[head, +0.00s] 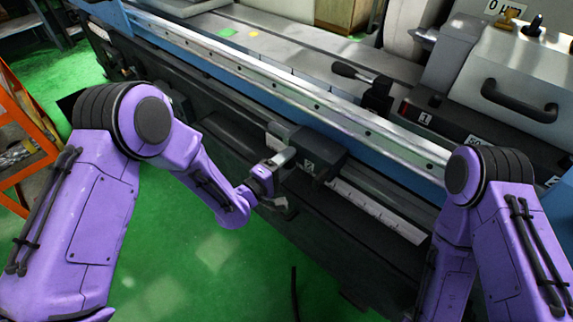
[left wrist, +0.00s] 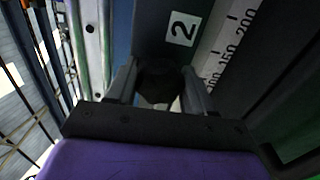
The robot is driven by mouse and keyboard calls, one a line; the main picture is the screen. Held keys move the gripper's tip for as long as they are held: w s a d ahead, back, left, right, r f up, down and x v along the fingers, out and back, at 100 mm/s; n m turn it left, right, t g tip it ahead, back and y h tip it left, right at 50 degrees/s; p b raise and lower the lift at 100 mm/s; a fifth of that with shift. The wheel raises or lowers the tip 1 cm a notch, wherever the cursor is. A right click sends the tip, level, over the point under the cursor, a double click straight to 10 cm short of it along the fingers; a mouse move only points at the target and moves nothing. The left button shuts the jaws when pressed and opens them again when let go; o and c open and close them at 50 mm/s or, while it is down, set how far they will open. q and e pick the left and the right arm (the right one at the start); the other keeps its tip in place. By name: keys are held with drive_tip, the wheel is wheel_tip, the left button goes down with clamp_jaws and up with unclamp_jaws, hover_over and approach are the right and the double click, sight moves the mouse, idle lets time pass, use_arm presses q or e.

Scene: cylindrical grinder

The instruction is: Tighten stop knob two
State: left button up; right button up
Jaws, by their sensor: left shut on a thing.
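The stop block marked 2 (head: 322,150) is a dark block on the front rail of the machine. Its white "2" label (left wrist: 181,28) also shows in the left wrist view. Stop knob two (left wrist: 158,80) is a dark round knob on this block, in the middle of the left wrist view. My left gripper (head: 286,180) is at the front of the block. In the left wrist view its two fingers (left wrist: 158,88) stand on either side of the knob, shut on it. In the head view the gripper hides the knob. My right gripper is out of view.
A white ruler scale (head: 378,212) runs along the rail to the right of the block. A block marked 1 with a black lever (head: 362,75) stands higher on the machine. An orange rack (head: 30,130) stands at the left. Green floor (head: 215,260) is open in front.

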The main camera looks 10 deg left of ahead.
use_arm(q)
drive_tip(key=shift+f+m+b, duration=0.15)
drive_tip(key=shift+m+b, duration=0.3)
drive_tip(key=shift+m, duration=0.75)
drive_tip(key=shift+s, duration=0.1)
drive_tip(key=o, duration=1)
drive_tip(key=b+v, duration=0.2)
drive_tip(key=v, duration=0.8)
drive_tip(key=shift+s+a+b, duration=0.15)
drive_tip(key=shift+s+b, duration=0.05)
drive_tip(key=shift+b, duration=0.1)
drive_tip(key=shift+m, duration=0.3)
